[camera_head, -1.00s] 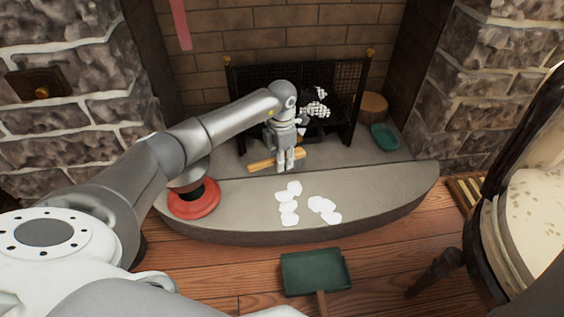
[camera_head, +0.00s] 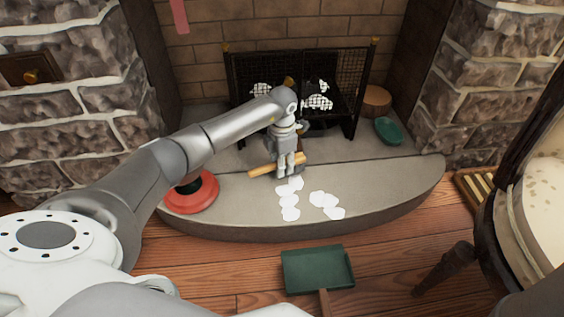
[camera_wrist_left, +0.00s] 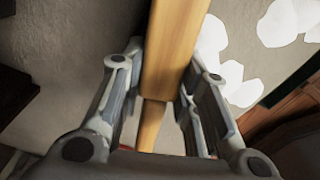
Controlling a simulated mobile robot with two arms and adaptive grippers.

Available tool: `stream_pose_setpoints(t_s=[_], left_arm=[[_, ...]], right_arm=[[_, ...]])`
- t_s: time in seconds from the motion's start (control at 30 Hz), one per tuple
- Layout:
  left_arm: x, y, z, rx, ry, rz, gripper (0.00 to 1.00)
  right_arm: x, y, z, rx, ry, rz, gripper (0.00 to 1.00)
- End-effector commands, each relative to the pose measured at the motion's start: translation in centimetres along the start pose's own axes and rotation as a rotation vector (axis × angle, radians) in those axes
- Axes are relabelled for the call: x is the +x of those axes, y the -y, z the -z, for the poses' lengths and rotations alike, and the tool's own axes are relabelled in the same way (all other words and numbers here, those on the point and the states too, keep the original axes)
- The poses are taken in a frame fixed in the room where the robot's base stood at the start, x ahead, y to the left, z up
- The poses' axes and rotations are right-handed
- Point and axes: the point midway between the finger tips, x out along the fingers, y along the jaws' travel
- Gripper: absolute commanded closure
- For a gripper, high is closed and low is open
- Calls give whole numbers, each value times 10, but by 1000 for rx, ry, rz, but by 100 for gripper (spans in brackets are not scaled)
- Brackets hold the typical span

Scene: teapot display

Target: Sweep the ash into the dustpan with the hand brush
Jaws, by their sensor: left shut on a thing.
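My left gripper (camera_head: 287,165) is over the stone hearth, shut on the wooden hand brush (camera_head: 262,170). In the left wrist view the brush (camera_wrist_left: 175,45) lies between the two fingers (camera_wrist_left: 163,105). Its bristles are hidden. White ash patches (camera_head: 289,200) lie on the hearth just in front of the gripper, in two clusters; the second cluster (camera_head: 326,203) is to the right. Some ash (camera_wrist_left: 240,85) also shows right of the brush in the left wrist view. The green dustpan (camera_head: 318,269) lies on the wooden floor before the hearth, its handle toward me. My right gripper is not in view.
The raised hearth (camera_head: 400,188) has a curved front edge above the floor. A black fire screen (camera_head: 240,80) stands behind the gripper. A red round object (camera_head: 192,194) sits on the left, under my arm. A green dish (camera_head: 388,131) is at the back right.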

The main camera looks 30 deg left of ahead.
Motion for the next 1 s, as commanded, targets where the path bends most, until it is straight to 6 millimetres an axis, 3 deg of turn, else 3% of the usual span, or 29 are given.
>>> stream_pose_setpoints(t_s=[1.0], left_arm=[[9,0,0,-1,1,-1,90]], right_arm=[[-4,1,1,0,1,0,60]])
